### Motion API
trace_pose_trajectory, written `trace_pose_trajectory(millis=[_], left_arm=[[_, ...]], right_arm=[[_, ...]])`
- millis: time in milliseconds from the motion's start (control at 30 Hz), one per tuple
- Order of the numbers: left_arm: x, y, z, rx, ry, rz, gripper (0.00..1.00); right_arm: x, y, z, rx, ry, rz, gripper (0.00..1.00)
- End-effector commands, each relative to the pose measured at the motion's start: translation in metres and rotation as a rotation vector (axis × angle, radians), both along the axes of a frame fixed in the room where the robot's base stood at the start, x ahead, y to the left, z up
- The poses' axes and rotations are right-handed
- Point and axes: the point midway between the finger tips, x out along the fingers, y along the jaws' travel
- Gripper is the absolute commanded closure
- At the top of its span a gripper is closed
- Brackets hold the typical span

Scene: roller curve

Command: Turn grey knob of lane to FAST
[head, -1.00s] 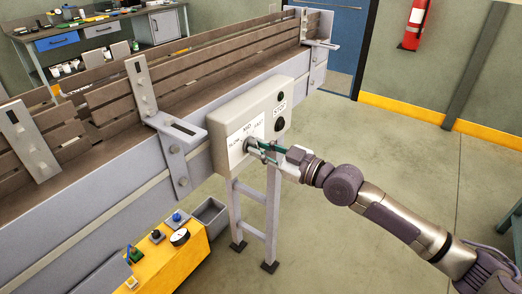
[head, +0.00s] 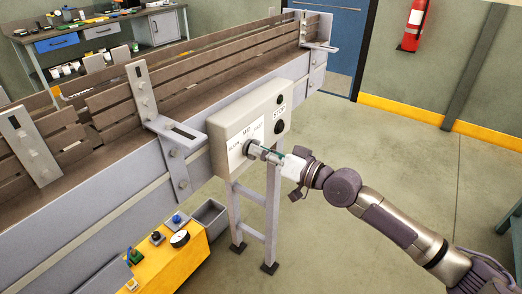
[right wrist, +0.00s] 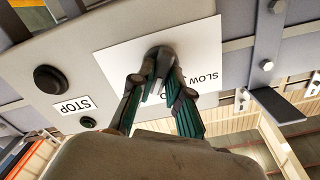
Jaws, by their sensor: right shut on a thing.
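The grey knob (head: 250,148) sits on the front of the pale control box (head: 222,150), over a white label reading SLOW, MID and FAST. My right gripper (head: 264,153) is shut on the knob, coming at it from the right. In the right wrist view the dark knob (right wrist: 160,62) is between the two fingertips of the gripper (right wrist: 158,84), against the white label (right wrist: 200,45). The word SLOW shows there at the right, upside down; the fingers cover part of the label. I cannot tell which word the knob points to. My left gripper is not in view.
A black button (right wrist: 50,79) and a STOP label (right wrist: 73,106) are beside the label on the box. The slatted conveyor (head: 190,75) runs behind it. A yellow box with controls (head: 172,262) and a grey bin (head: 211,215) stand below left. The floor at right is clear.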

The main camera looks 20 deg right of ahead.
Motion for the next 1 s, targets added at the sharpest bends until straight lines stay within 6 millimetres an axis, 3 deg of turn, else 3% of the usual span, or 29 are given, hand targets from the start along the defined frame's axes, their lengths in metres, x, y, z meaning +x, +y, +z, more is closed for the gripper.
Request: trace_pose_trajectory(millis=[400, 967, 1000], left_arm=[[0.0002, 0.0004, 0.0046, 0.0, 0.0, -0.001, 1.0], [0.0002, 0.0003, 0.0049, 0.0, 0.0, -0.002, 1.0], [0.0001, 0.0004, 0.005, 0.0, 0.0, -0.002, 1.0]], right_arm=[[0.0002, -0.0006, -0.0009, 0.159, 0.126, 0.0, 1.0], [0.0003, -0.0006, -0.001, 0.186, 0.146, -0.001, 1.0], [0.0003, -0.0006, -0.001, 0.186, 0.146, -0.001, 0.82]])
